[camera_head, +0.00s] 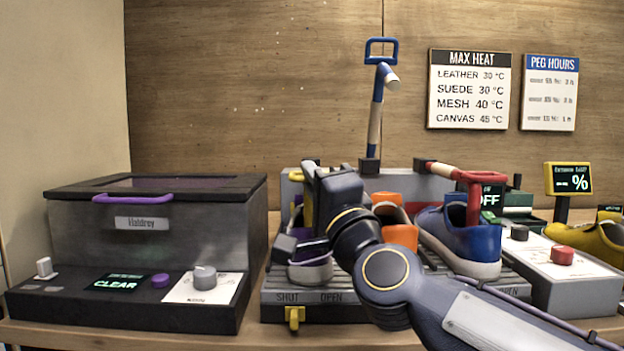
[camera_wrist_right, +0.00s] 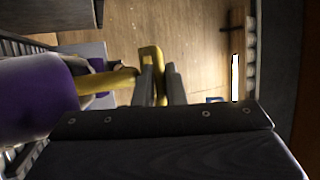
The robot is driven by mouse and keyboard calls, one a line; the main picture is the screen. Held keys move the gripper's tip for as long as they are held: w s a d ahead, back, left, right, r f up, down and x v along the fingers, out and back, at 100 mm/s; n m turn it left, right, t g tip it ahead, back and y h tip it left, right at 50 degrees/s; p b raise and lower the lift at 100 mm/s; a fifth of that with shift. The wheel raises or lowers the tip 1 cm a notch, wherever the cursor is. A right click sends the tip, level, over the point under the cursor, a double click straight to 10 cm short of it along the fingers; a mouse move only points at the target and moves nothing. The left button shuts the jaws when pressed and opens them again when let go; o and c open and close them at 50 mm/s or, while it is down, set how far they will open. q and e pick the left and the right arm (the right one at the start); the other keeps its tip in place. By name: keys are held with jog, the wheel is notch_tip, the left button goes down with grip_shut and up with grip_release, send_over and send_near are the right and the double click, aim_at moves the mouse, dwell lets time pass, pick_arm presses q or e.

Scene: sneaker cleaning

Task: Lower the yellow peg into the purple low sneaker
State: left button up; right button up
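The purple low sneaker (camera_head: 312,273) sits at the left of the grey rack in the head view, partly hidden by dark parts and my right arm. The yellow peg (camera_head: 296,176) shows only in small pieces beside my right gripper (camera_head: 303,188), above the sneaker. In the right wrist view, the peg's yellow handle (camera_wrist_right: 152,56) lies between the two fingers of my right gripper (camera_wrist_right: 160,84), which appear closed on it. Its yellow shaft (camera_wrist_right: 108,81) runs left to a large purple surface (camera_wrist_right: 35,98). Whether the peg's end is inside the sneaker is hidden. My left gripper is out of view.
The rack (camera_head: 345,312) also bears an orange shoe (camera_head: 400,236) and a blue sneaker (camera_head: 462,240) with a red-handled peg (camera_head: 470,176). A blue-handled peg (camera_head: 377,100) stands behind. A dark lidded box (camera_head: 150,240) is left; a grey control box (camera_head: 570,282) is right.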

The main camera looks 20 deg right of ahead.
jog(key=shift+o, duration=0.3)
jog(key=shift+f, duration=0.3)
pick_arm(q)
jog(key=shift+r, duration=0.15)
pick_arm(e)
jog(key=v, duration=0.7)
jog(key=shift+s, duration=0.4)
jog(key=shift+f, duration=0.1)
